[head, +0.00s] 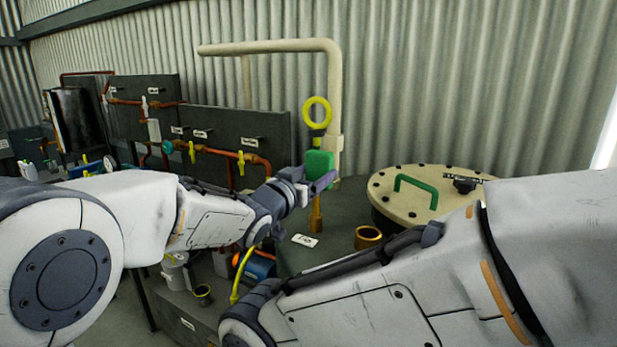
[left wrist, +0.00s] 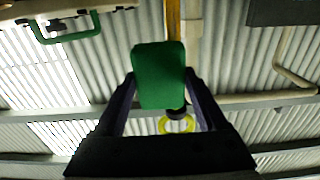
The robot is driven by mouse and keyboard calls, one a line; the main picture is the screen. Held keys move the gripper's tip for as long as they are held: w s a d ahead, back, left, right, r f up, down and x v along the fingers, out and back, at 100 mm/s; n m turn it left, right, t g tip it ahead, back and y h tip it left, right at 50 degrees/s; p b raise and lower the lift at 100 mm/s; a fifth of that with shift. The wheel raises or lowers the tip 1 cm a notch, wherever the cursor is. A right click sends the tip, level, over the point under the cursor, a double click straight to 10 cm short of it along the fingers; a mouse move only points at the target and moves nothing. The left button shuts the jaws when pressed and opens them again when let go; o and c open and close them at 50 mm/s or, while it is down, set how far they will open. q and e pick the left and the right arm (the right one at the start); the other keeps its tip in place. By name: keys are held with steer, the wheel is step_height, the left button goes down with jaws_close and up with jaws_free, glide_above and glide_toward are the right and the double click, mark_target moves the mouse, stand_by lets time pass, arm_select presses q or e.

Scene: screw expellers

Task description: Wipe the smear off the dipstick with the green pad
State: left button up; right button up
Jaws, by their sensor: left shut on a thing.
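The green pad (head: 319,163) is between the fingers of my left gripper (head: 318,180), which is shut on it. In the left wrist view the pad (left wrist: 160,76) fills the space between the two fingers. The dipstick stands upright at the pad, with its yellow ring handle (head: 317,112) above it. The ring (left wrist: 177,125) also shows in the left wrist view, partly behind the pad. The pad hides the dipstick's middle, so I cannot tell whether they touch. I see no smear. A brass tube (head: 316,214) stands below the pad. My right gripper is out of view.
A beige pipe (head: 334,85) rises close behind the dipstick. A round beige lid (head: 408,200) with a green handle (head: 415,186) is to the right. A brass cup (head: 367,237) and a white tag (head: 305,240) are nearby. Dark panels with copper pipes (head: 205,148) stand at left.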

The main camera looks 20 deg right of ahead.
arm_select(q)
steer(key=shift+s+f, duration=0.1)
steer(key=shift+s+a+b, duration=0.25)
steer(key=shift+a+b, duration=0.1)
steer(key=shift+a, duration=0.05)
steer(key=shift+b+v, duration=0.4)
steer(key=shift+v, duration=0.5)
steer(key=shift+b+v, duration=0.45)
steer(key=shift+v, duration=1.2)
steer(key=b+v, duration=0.1)
steer(key=v, duration=0.2)
steer(key=shift+w, duration=0.1)
